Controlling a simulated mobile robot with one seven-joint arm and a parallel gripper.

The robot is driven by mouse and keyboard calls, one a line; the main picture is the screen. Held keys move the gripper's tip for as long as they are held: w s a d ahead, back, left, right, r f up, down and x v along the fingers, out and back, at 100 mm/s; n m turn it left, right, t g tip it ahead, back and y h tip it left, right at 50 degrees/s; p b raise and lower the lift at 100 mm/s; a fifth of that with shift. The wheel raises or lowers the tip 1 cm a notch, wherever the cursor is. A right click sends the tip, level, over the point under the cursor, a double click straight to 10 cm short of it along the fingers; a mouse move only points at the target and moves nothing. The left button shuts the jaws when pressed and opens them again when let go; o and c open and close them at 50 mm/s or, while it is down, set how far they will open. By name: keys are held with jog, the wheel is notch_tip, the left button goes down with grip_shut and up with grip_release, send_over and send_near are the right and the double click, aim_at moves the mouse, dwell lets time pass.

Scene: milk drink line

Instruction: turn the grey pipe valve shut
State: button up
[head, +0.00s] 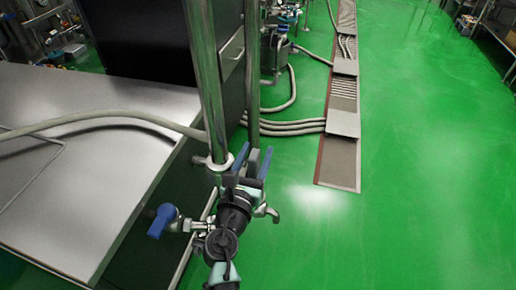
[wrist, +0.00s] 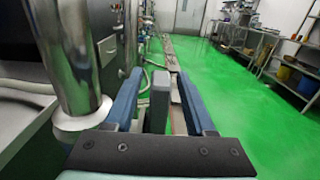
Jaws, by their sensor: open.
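The grey valve handle (head: 252,158) is a short upright block beside the tall steel pipe (head: 203,75) in the head view. It also shows in the wrist view, where the grey handle (wrist: 160,102) stands between the two blue fingers of my gripper (wrist: 160,92). The fingers are open, one on each side of the handle, with a visible gap on both sides. In the head view my gripper (head: 253,165) points away from the camera beside the pipe's lower end. The valve's body is hidden behind my gripper.
A blue-handled valve (head: 163,220) sits to the left of my arm. A steel table (head: 90,210) with a hose (head: 100,117) across it fills the left. The vertical pipe (wrist: 70,60) is close to the left finger. Green floor to the right is free, beyond a drain channel (head: 337,165).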

jog(key=shift+x, duration=0.95)
grip_shut()
dwell(0.8)
